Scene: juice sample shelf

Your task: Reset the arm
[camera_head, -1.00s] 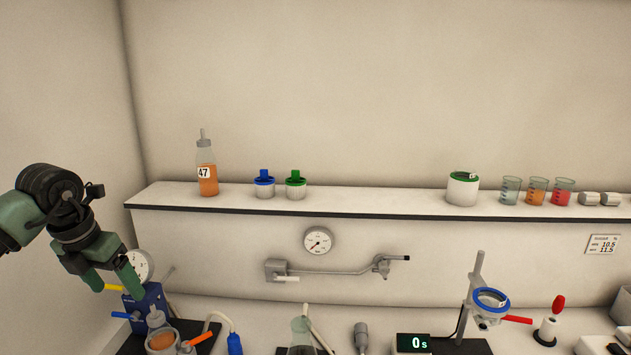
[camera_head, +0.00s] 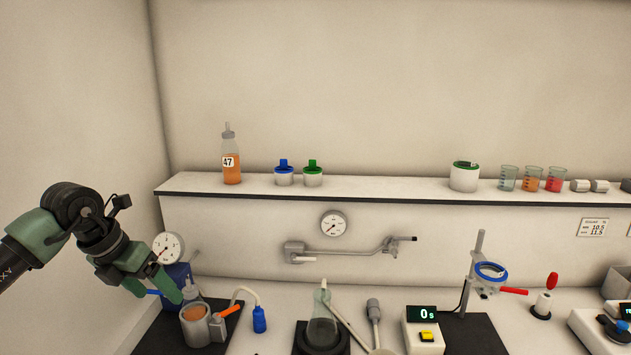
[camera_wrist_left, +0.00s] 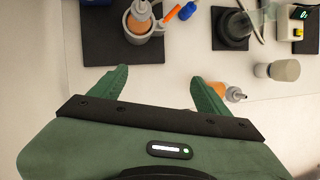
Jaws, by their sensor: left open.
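My left gripper (camera_head: 158,290) is at the lower left in the head view, in front of the blue device and close to the metal cup with orange contents (camera_head: 196,325). In the left wrist view the two green fingers (camera_wrist_left: 158,92) are spread apart with bare white surface between them. The gripper is open and holds nothing. The cup also shows in the left wrist view (camera_wrist_left: 158,30), beyond the fingertips. An orange bottle (camera_wrist_left: 222,90) shows there beside the right finger, partly hidden by it. My right gripper is not in view.
A white shelf (camera_head: 400,190) holds the bottle labelled 47 (camera_head: 232,168), blue and green lidded jars, a green-rimmed jar (camera_head: 464,178) and several beakers. On the bench are a flask (camera_head: 322,325), a timer (camera_head: 424,330) and a stand with a blue ring (camera_head: 490,271).

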